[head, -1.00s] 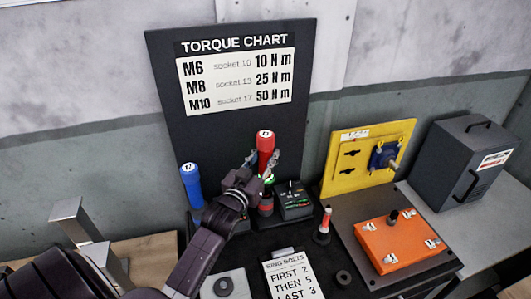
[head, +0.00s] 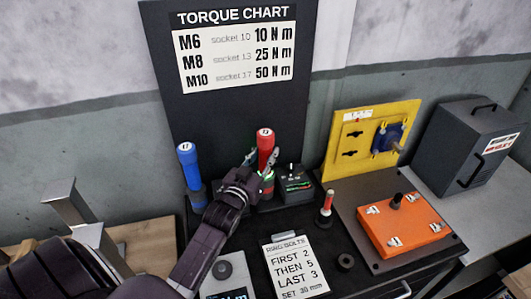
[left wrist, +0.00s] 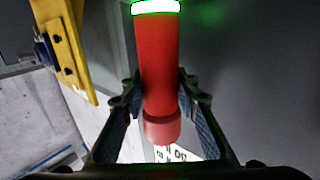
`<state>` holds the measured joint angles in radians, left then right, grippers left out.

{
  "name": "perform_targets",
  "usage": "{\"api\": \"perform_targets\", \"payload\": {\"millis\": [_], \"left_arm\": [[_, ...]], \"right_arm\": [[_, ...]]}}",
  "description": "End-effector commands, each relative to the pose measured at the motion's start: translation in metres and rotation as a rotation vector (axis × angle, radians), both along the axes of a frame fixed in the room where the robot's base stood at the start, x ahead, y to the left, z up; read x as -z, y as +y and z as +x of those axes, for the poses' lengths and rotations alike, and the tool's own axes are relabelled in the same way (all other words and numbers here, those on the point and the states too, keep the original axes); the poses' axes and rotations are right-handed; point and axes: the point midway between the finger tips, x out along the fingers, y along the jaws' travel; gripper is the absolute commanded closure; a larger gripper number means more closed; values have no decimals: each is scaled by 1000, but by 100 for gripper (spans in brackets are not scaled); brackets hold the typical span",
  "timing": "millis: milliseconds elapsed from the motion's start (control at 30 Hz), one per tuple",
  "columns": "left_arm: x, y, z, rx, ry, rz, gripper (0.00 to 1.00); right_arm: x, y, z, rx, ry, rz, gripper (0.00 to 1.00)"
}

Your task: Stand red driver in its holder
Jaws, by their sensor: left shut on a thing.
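The red driver (head: 265,147) is upright at the foot of the torque chart board, to the right of the blue driver (head: 189,167). My left gripper (head: 262,160) is shut around the red driver's body. In the left wrist view the red driver (left wrist: 161,75) runs between the two fingers (left wrist: 158,98), with a glowing green ring at the picture's top. The red driver's lower end and its holder are largely hidden behind my gripper, so I cannot tell whether it is fully seated. The blue driver stands upright in its dark holder (head: 196,195). My right gripper is not in view.
A dark charger box (head: 296,184) is close to the right of the red driver. A small red-and-white tool (head: 326,207) stands further right, near the orange unit (head: 402,226). A yellow panel (head: 350,145) and a ring-bolts card (head: 295,266) are nearby.

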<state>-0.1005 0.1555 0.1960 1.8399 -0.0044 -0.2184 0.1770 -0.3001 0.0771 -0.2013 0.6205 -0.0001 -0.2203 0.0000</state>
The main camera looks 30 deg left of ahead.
Motion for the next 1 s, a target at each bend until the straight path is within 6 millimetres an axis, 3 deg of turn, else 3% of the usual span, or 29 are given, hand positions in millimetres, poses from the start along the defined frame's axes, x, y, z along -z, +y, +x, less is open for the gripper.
{"api": "perform_targets", "payload": {"millis": [733, 767, 933, 1000], "left_arm": [[1, 0, 1, 1, -9, 2, 100], [1, 0, 1, 1, -8, 1, 71], [2, 0, 0, 0, -5, 1, 52], [3, 0, 0, 0, -4, 1, 51]], "right_arm": [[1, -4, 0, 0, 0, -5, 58], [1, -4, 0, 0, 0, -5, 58], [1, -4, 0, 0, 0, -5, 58], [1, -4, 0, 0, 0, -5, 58]]}}
